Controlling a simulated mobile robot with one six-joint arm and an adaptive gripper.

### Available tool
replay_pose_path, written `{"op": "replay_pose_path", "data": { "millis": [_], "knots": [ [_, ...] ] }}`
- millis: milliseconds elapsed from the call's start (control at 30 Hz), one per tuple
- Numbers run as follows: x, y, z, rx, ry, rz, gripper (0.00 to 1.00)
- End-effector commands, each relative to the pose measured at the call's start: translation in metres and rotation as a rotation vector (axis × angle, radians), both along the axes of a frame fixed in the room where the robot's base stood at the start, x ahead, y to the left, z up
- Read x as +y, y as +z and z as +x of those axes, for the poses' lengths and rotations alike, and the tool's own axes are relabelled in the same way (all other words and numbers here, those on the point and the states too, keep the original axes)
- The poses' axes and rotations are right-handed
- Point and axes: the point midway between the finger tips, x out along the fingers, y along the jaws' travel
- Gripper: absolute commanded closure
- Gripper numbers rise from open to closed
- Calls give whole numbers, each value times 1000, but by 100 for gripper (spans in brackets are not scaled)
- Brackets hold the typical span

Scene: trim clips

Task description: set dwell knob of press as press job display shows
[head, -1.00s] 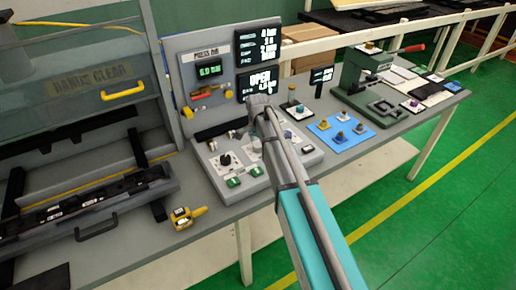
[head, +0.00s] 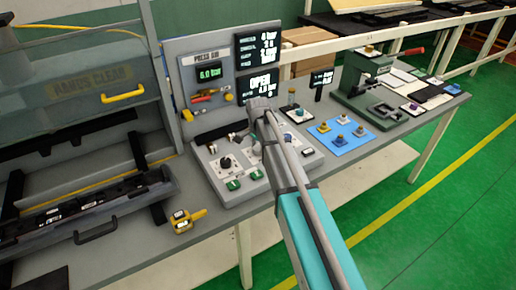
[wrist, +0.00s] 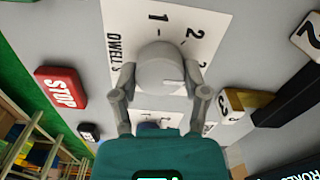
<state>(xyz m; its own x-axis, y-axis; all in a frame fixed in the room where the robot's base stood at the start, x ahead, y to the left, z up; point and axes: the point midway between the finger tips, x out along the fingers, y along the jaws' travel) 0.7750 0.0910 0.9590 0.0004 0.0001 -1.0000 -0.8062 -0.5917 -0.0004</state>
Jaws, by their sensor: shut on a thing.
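The grey dwell knob (wrist: 160,72) sits on a white plate (wrist: 208,22) marked "DWELL S" with numbers around it, in the wrist view. A pale pointer line shows on the knob's right side; the exact mark it meets is unclear. My gripper (wrist: 164,88) is shut on the knob, one finger on each side. In the head view my gripper (head: 259,106) is over the press control panel (head: 238,194) and hides the knob. The upper dark display (head: 258,47) behind the panel shows several lines, the top one "4 bar"; the others are too small to read surely.
A red STOP button (wrist: 61,88) and a black-handled selector (wrist: 284,102) flank the knob in the wrist view. In the head view, a blue mat (head: 341,137) with several small parts and a green hand press (head: 368,88) stand to the right.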

Motion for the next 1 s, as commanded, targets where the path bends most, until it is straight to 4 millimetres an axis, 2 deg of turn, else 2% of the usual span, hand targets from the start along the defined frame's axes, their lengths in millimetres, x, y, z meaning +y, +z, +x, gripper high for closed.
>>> {"op": "replay_pose_path", "data": {
  "millis": [267,467,1000],
  "knots": [
    [0,0,0,1,47,-1,89],
    [0,0,0,1,145,0,89],
    [1,0,0,1,600,0,89]
  ]
}}
